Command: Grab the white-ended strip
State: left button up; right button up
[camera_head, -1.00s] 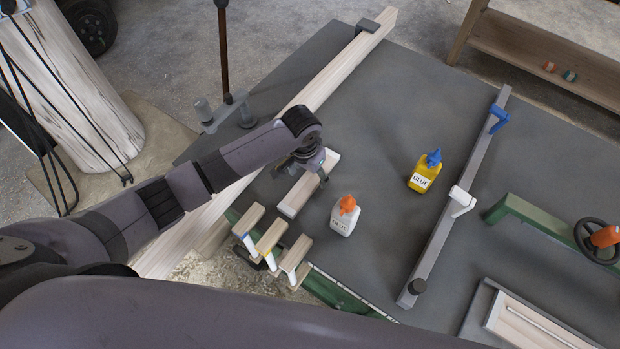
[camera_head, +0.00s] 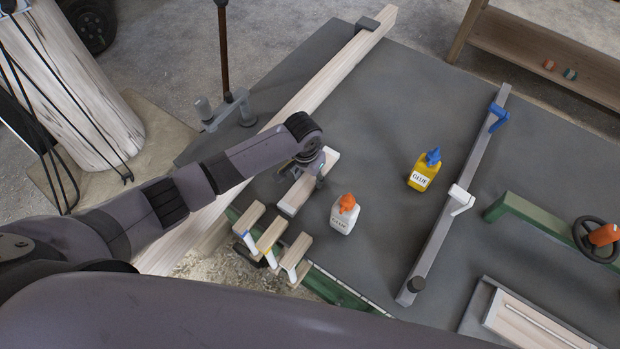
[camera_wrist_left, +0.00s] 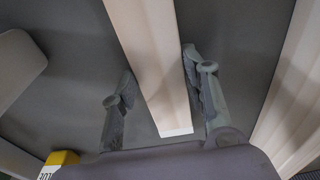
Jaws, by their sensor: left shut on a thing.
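The white-ended strip (camera_head: 291,202) is a pale wooden piece lying on the dark table, left of the orange-capped glue bottle. Its white end shows in the left wrist view, where the strip (camera_wrist_left: 155,60) runs between the fingers. My left gripper (camera_head: 308,172) is over the strip's far part, with one finger on each side, and is shut on it. The fingers also show in the left wrist view (camera_wrist_left: 163,98). The gripper hides part of the strip in the head view. My right gripper is not in view.
A white glue bottle (camera_head: 344,214) with an orange cap stands close by, right of the strip. A yellow glue bottle (camera_head: 423,172) stands farther right. Several wooden-handled tools (camera_head: 270,234) hang at the near edge. A long beam (camera_head: 330,78) lies behind; a long clamp (camera_head: 448,205) lies right.

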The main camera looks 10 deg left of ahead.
pick_arm(q)
jog(key=c, duration=0.4)
jog(key=shift+c, duration=0.2)
jog(key=shift+r, duration=0.15)
